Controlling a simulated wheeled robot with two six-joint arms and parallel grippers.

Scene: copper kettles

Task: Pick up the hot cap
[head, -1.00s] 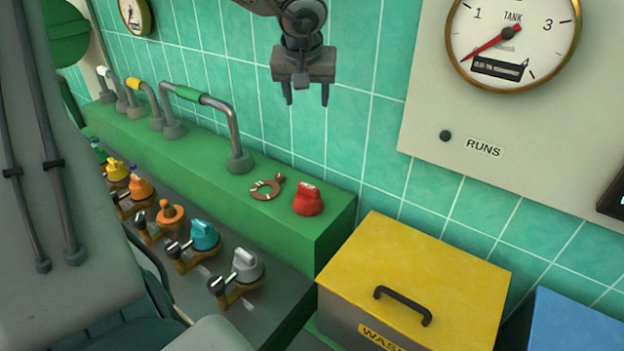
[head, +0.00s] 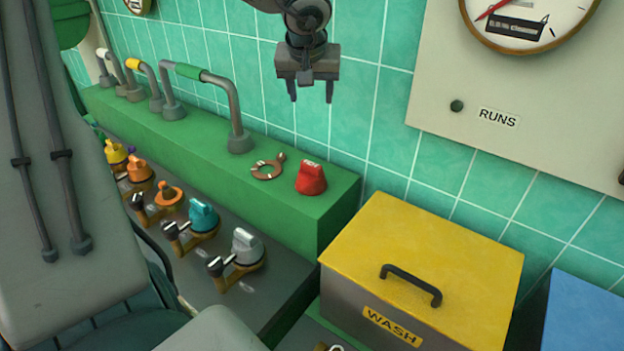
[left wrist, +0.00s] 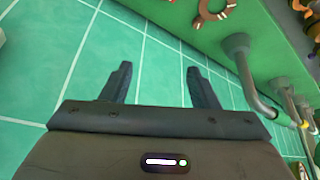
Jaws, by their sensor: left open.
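A red cap (head: 311,179) stands on the green ledge (head: 215,165) near its right end; I take it to be the hot cap, though its label is too small to read. My left gripper (head: 311,92) hangs above and behind the red cap, pointing down, open and empty. In the left wrist view the open fingers (left wrist: 160,85) have only green tiles between them. The red cap is not visible in that view. My right gripper is not in view.
A copper ring (head: 267,170) lies left of the cap; it shows in the left wrist view too (left wrist: 213,14). A grey pipe (head: 236,115) rises beside it. Several valves with coloured caps line the lower shelf. A yellow-lidded WASH box (head: 425,240) stands right, a blue box (head: 585,320) beyond.

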